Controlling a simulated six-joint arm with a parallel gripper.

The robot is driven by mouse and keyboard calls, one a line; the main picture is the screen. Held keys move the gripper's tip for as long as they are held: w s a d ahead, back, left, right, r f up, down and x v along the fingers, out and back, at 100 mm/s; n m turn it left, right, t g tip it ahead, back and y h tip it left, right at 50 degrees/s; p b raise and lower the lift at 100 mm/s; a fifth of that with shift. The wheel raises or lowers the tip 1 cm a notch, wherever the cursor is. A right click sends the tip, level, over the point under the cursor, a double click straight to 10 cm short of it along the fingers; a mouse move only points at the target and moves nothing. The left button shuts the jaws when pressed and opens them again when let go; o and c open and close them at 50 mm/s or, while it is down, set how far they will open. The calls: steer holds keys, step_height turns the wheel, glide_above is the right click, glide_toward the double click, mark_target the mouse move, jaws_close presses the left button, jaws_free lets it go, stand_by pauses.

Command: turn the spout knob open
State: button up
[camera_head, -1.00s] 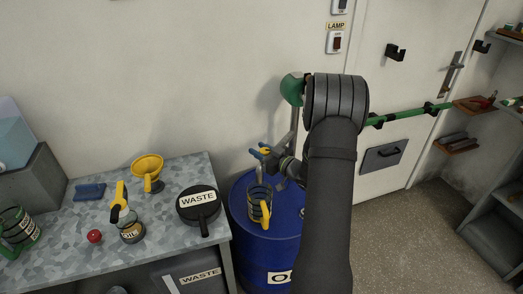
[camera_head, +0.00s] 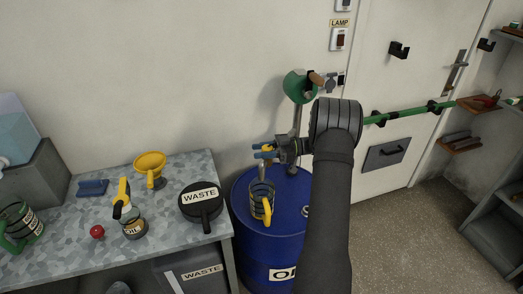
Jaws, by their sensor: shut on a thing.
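My gripper (camera_head: 265,150) has blue-tipped fingers and reaches in from the right above the blue oil drum (camera_head: 250,230). It is shut on the small yellow spout knob (camera_head: 268,147), which is largely hidden between the fingers. The grey spout (camera_head: 262,170) points down below the knob. A clear jug (camera_head: 261,193) with a yellow handle stands on the drum top under the spout. I cannot tell the knob's exact angle.
The green pump head (camera_head: 298,86) with its brown handle (camera_head: 317,78) rises behind my gripper. The workbench (camera_head: 75,240) at left holds a yellow funnel (camera_head: 150,163), a waste pan (camera_head: 201,200), an oil can (camera_head: 133,228) and a red ball (camera_head: 97,232).

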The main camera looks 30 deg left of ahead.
steer(key=shift+s+d+n+g+h, duration=0.1)
steer(key=shift+s+n+g+h, duration=0.1)
steer(key=shift+n+g+h, duration=1)
steer(key=shift+g, duration=0.3)
steer(key=o, duration=1)
